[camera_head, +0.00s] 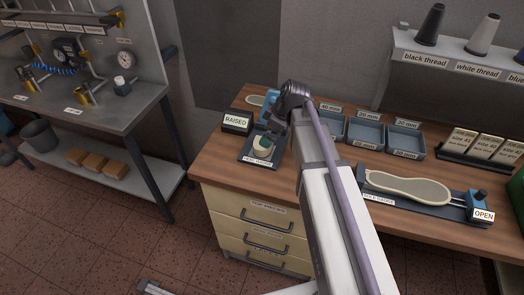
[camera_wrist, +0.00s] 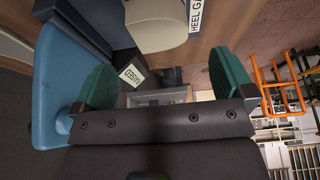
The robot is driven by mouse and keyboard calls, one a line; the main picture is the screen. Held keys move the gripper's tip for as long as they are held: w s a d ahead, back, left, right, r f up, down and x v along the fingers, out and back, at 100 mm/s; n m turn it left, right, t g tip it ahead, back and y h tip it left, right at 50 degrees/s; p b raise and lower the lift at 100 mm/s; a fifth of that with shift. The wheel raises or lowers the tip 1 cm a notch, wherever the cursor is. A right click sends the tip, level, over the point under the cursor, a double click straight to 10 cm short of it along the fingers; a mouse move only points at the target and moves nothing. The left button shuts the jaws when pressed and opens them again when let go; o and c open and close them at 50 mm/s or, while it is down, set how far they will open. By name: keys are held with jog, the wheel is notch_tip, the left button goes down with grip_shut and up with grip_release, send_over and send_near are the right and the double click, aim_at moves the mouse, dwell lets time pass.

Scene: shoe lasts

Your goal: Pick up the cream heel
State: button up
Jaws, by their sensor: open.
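The cream heel (camera_head: 262,145) sits on the dark heel gauge (camera_head: 250,157) near the left end of the wooden bench. In the wrist view the heel (camera_wrist: 157,22) shows at the top, partly cut off, beyond my fingertips. My gripper (camera_wrist: 165,68) is open, with its two green fingers apart and nothing between them. In the head view my gripper (camera_head: 275,132) is over the back right part of the heel, and my arm hides part of this area. I cannot tell whether the fingers touch anything.
A sign reading RAISED (camera_head: 236,122) stands left of the heel. A blue part of the gauge (camera_wrist: 60,80) is close to my left finger in the wrist view. Grey bins (camera_head: 366,131) stand to the right. A sole gauge (camera_head: 408,190) lies at the front right.

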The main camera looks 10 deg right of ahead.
jog(key=b+x, duration=0.1)
jog(key=x, duration=0.2)
jog(key=shift+s+d, duration=0.1)
jog(key=shift+d, duration=0.1)
jog(key=shift+a, duration=0.15)
jog(key=b+x, duration=0.5)
jog(key=shift+f, duration=0.35)
jog(key=shift+r, duration=0.3)
jog(key=c, duration=1.1)
